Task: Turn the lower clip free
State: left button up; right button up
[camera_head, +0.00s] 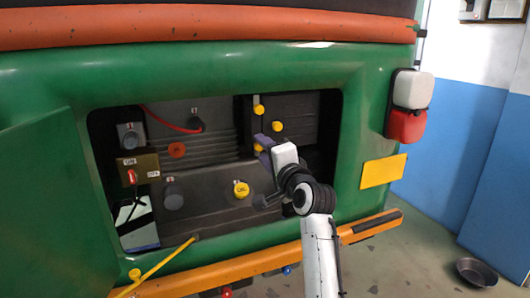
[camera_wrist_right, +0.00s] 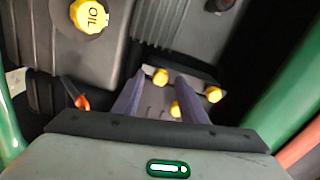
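The yellow lower clip (camera_head: 258,148) sits on a dark box in the rickshaw's rear bay, partly hidden by my right gripper. Two other yellow pieces, an upper clip (camera_head: 258,109) and a knob (camera_head: 278,126), are above it. My right gripper (camera_head: 261,140) reaches in from the lower right. In the right wrist view its two fingers (camera_wrist_right: 161,77) are apart, and the lower clip (camera_wrist_right: 161,76) appears between their tips with gaps on both sides. I cannot tell whether the tips reach around it in depth. My left gripper is not in view.
The green bay frame (camera_head: 350,140) surrounds the opening, and a green door (camera_head: 50,200) stands open at left. A yellow oil cap (camera_head: 240,189) is below left of the gripper. A switch box (camera_head: 138,167) is further left. The orange bumper (camera_head: 270,262) runs below.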

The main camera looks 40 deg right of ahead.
jog(key=b+v, duration=0.1)
jog(key=v, duration=0.9)
jog(key=shift+s, duration=0.2)
